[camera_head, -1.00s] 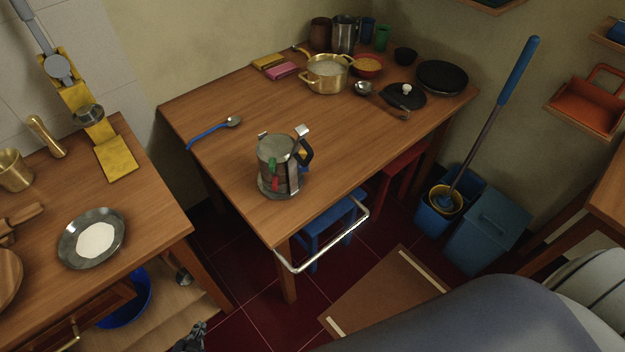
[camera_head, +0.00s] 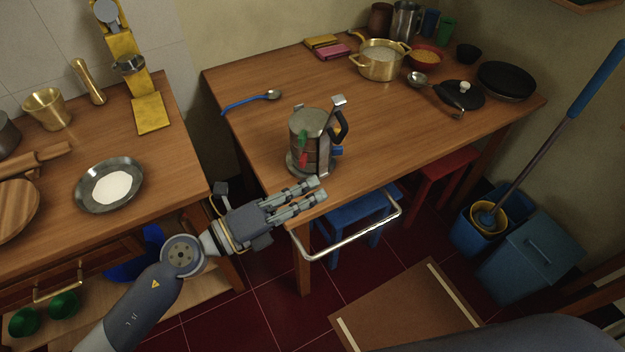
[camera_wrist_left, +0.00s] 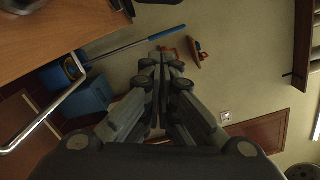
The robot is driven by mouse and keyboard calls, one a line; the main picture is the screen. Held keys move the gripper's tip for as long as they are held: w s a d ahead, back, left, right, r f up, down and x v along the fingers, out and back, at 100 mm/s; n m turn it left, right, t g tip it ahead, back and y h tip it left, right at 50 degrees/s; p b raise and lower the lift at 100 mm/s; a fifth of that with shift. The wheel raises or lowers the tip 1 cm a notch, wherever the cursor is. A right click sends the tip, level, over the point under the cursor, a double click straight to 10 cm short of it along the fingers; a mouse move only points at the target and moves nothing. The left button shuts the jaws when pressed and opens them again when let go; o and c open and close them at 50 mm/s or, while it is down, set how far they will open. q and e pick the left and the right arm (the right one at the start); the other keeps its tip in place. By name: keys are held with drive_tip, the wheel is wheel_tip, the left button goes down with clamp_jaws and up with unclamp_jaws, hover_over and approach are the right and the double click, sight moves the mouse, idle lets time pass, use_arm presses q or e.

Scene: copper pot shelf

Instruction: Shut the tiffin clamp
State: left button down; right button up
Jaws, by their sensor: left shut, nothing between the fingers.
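The tiffin (camera_head: 308,145) is a steel stacked can upright near the front edge of the middle wooden table. It has a black handle (camera_head: 341,127) on its right side and coloured tabs, green and red, on its front. A metal clamp strap (camera_head: 338,101) sticks up above the lid at the back right and looks raised. My left gripper (camera_head: 318,188) is in front of the tiffin at the table's front edge, apart from it and pointing right. Its fingers are together and empty, as the left wrist view (camera_wrist_left: 163,62) also shows. My right gripper is not in view.
A metal rail (camera_head: 350,238) runs along the table's front corner, close to my left gripper. A blue spoon (camera_head: 250,101) lies behind the tiffin to the left. A brass pot (camera_head: 381,62), pan (camera_head: 506,80) and black lid (camera_head: 459,94) stand farther back. The table's middle is clear.

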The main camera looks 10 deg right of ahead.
use_arm(q)
drive_tip(key=w+d+r+p, duration=0.1)
drive_tip(key=w+d, duration=0.5)
drive_tip(key=shift+w+d+r, duration=0.4)
